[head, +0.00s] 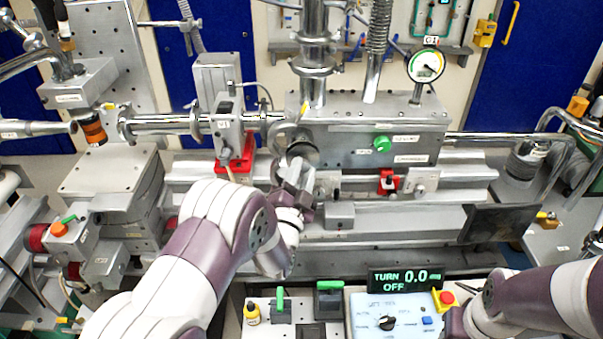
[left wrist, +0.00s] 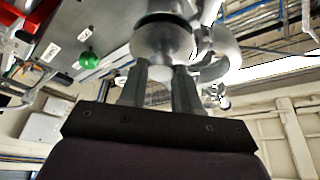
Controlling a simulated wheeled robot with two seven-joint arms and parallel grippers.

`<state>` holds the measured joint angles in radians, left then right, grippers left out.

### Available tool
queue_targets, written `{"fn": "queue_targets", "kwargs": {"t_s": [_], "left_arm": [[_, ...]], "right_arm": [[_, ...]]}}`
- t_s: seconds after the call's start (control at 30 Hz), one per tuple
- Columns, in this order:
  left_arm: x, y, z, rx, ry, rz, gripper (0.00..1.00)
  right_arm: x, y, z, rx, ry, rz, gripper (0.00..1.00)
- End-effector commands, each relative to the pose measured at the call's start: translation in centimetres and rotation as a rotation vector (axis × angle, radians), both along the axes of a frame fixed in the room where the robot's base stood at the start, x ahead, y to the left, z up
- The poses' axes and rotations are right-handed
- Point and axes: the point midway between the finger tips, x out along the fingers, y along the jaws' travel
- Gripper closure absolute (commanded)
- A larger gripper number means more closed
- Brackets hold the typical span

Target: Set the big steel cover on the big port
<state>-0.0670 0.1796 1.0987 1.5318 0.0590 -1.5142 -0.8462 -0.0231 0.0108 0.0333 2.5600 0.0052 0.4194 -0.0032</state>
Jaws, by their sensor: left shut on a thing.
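My left gripper (head: 298,178) is in front of the left end of the grey steel chamber (head: 345,150). It is shut on the big steel cover (head: 303,153), a shiny round disc. In the left wrist view the fingers (left wrist: 160,88) pinch the cover (left wrist: 163,44) by a stub on its near side. A round flange (head: 283,136), which looks like the big port, shows just behind and left of the cover. The cover partly hides it, and I cannot tell whether they touch. My right forearm shows at the lower right; its gripper is outside the view.
A green knob (head: 382,143) and a round gauge (head: 426,66) are on the chamber. A red clamp (head: 389,182) sits on the rail below. A control box with a display (head: 405,279) stands in front. A beam pipe (head: 165,123) runs left.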

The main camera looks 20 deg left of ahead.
Motion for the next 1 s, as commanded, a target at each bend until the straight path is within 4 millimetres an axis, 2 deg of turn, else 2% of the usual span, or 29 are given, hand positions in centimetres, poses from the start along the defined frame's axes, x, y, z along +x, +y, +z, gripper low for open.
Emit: {"fn": "queue_targets", "kwargs": {"t_s": [0.07, 0.1, 0.17, 0.43, 0.57, 0.67, 0.9, 1.0], "left_arm": [[0.0, 0.0, 0.0, 0.0, -0.001, -0.001, 1.0], [0.0, 0.0, 0.0, 0.0, -0.001, 0.0, 0.55], [0.0, 0.0, 0.0, 0.0, -0.001, -0.001, 0.38], [0.0, 0.0, -0.1, 0.0, 0.001, -0.001, 0.38], [-1.1, 0.0, -0.6, 0.0, 0.001, 0.0, 0.38], [-3.1, 0.0, -1.4, 0.0, 0.001, -0.001, 0.38], [-9.3, 0.0, -3.1, 0.0, 0.001, -0.001, 0.38], [-11.0, 0.0, -3.4, 0.0, 0.0, -0.001, 0.38]], "right_arm": [[0.0, 0.0, 0.0, 0.0, 0.0, 0.0, 0.57], [0.0, 0.0, 0.0, 0.0, 0.0, 0.0, 0.57], [0.0, 0.0, 0.0, 0.0, 0.0, 0.0, 0.57], [0.0, 0.0, 0.0, 0.0, 0.0, 0.0, 0.57], [0.0, 0.0, -0.6, 0.0, 0.0, 0.0, 0.57], [0.0, 0.0, -1.6, 0.0, 0.0, 0.0, 0.57], [0.0, 0.0, -3.6, 0.0, 0.0, 0.0, 0.57], [0.0, 0.0, -4.0, 0.0, 0.0, 0.0, 0.57]]}}
